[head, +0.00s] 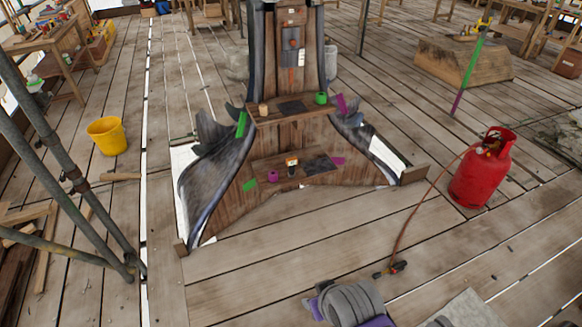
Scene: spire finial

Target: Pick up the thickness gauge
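A small black and orange device with a pale face (292,166), which looks like the thickness gauge, stands on the lower ledge (262,166) of the wooden finial structure (290,135). It is small, so its details are hard to tell. A purple roll (272,176) sits to its left and a dark sheet (317,165) lies to its right. Neither of my grippers shows in the head view, and nothing visible holds the device.
The upper ledge carries a green roll (321,98) and a dark sheet (291,107). A red gas cylinder (483,168) with a hose to a torch (397,267) stands right. A yellow bucket (107,136) and scaffold poles (60,160) are left.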

